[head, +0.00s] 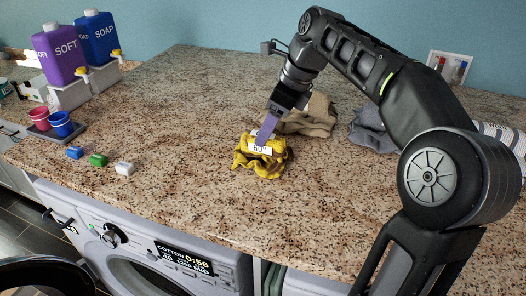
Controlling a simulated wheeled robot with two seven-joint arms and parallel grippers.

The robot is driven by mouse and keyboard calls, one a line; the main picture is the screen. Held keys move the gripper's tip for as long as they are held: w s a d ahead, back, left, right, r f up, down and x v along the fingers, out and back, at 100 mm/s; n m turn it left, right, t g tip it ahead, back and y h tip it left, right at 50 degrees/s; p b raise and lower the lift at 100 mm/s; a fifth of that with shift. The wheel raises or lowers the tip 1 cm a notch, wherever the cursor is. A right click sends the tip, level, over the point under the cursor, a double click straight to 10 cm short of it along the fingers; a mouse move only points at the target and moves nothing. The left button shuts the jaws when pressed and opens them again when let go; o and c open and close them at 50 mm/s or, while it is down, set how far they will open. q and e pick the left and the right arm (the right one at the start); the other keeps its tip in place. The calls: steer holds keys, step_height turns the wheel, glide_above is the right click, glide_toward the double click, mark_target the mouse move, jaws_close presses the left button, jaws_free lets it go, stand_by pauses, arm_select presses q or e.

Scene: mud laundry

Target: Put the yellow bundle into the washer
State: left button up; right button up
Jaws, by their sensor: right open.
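The yellow bundle (262,166) lies crumpled on the speckled counter, with a white tag (258,149) on its top. My right gripper (266,134) reaches down from above to the bundle's top, its purple fingertip at the tag. It is open; whether it touches the cloth I cannot tell. The washer (130,235) stands under the counter at lower left, with a lit display. A dark round rim (45,262), seemingly its door swung open, shows at the bottom left corner. The drum opening is mostly cut off by the frame. My left gripper is not in view.
A tan bundle (305,118) lies just behind the yellow one, and a grey bundle (370,130) farther right. Purple (60,55) and blue (97,38) soap bottles, cups and small coloured blocks (98,160) stand at left. The counter's front middle is clear.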

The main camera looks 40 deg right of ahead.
steer(key=x, duration=0.4)
stand_by(0.5)
jaws_close()
stand_by(0.5)
steer(key=shift+d+p, duration=0.1)
steer(key=shift+p, duration=0.25)
